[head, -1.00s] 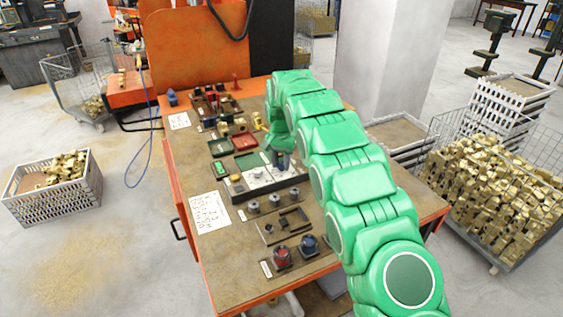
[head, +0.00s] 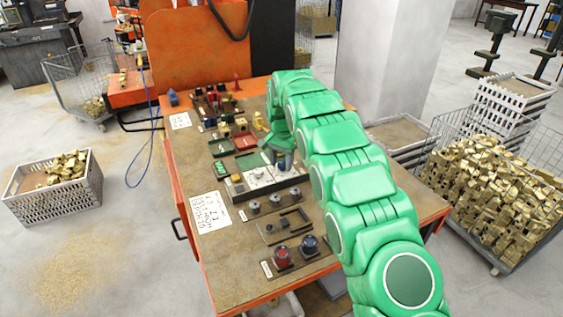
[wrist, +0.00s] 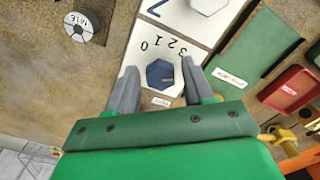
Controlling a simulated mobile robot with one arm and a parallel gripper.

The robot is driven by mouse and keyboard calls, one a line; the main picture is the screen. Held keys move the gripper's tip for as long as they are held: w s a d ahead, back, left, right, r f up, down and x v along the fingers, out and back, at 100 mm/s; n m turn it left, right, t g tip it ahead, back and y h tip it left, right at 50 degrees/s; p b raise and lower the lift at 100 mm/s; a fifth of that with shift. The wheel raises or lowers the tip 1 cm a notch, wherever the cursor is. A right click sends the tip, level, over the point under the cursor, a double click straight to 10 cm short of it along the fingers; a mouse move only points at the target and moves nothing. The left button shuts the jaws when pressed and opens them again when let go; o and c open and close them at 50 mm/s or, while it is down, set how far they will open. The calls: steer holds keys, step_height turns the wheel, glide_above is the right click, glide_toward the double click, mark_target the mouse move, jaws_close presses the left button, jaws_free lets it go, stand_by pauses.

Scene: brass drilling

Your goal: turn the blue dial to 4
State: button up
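The blue dial (wrist: 160,74) shows in the wrist view as a dark blue faceted knob on a white panel (wrist: 168,50). The numbers 0, 1, 2 and 3 run in an arc beside it; 4 cannot be made out. A faint light mark is on the knob, but its exact pointing is too small to tell. My gripper (wrist: 160,86) is open, with one grey finger on each side of the dial and a visible gap to it.
A round grey knob (wrist: 81,27) stands to the left. A green tray (wrist: 258,52) and a red tray (wrist: 293,88) lie to the right. The workbench (head: 222,262) holds several other fixtures.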

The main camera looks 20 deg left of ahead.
mark_target(284, 162)
steer(key=shift+o, duration=0.4)
steer(key=shift+r, duration=0.1)
steer(key=shift+r, duration=3.8)
steer(key=shift+w+f+m, duration=0.1)
steer(key=shift+w+m, duration=0.2)
steer(key=shift+w, duration=0.1)
steer(key=shift+w+d+f+m, duration=0.1)
steer(key=shift+w+d+m, duration=0.1)
steer(key=shift+w+m, duration=0.1)
steer(key=shift+f, duration=3.8)
